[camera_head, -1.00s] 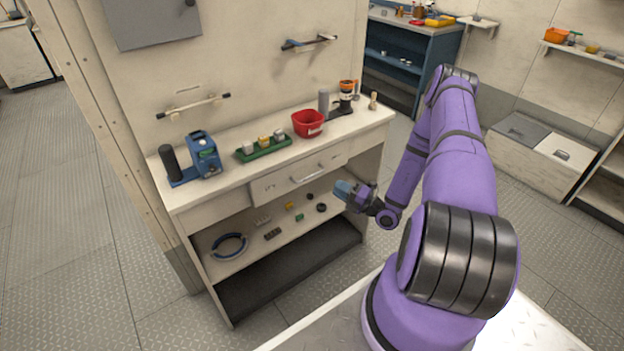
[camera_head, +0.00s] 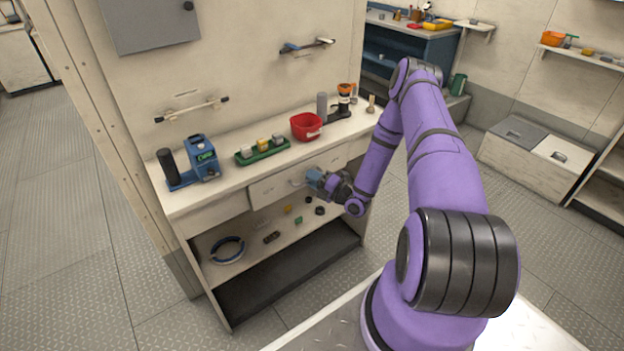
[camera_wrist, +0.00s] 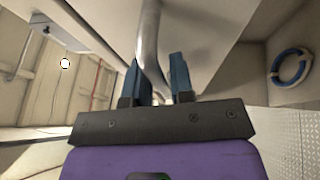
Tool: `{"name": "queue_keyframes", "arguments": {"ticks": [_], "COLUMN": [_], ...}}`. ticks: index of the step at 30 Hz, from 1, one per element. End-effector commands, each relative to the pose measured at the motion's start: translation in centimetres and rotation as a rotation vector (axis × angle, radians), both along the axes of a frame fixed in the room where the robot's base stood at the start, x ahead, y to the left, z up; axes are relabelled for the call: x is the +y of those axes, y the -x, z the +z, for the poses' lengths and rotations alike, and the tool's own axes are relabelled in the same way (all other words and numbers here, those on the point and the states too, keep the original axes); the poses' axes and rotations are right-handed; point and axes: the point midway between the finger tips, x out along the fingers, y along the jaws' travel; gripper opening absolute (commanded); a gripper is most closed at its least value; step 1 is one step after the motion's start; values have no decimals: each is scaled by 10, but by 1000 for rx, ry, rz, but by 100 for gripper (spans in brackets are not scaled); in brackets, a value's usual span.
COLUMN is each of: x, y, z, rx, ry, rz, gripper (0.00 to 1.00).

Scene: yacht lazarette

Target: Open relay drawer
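The pale relay drawer (camera_head: 268,190) sits under the counter top and looks shut, its front flush with the cabinet. My gripper (camera_head: 312,181) is at the drawer's metal handle (camera_head: 297,182), whose right part it hides in the head view. In the wrist view the two blue fingers of my gripper (camera_wrist: 156,80) stand apart, one on each side of the curved handle bar (camera_wrist: 151,45). Gaps show beside the bar, so the fingers do not look closed on it. The drawer's inside is hidden.
On the counter (camera_head: 225,178) stand a blue device (camera_head: 201,160), a green tray (camera_head: 250,157), a red bin (camera_head: 305,127) and an orange-topped item (camera_head: 345,92). A blue ring (camera_head: 228,250) and several small parts lie on the shelf below. Floor left of the cabinet is clear.

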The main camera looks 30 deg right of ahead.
Motion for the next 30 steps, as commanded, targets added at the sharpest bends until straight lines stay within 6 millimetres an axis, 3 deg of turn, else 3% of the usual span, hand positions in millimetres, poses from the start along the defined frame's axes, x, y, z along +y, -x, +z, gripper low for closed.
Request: {"name": "queue_keyframes", "arguments": {"ticks": [6, 9, 19, 23, 30], "x": [0, 0, -1, -1, -3], "y": [0, 0, 5, 18, 59], "z": [0, 0, 0, -1, -1], "rx": [0, 0, 1, 2, 4], "ry": [0, 0, -1, 0, -3], "rz": [0, 0, -2, -2, -3], "gripper": [22, 0, 0, 0, 0]}}
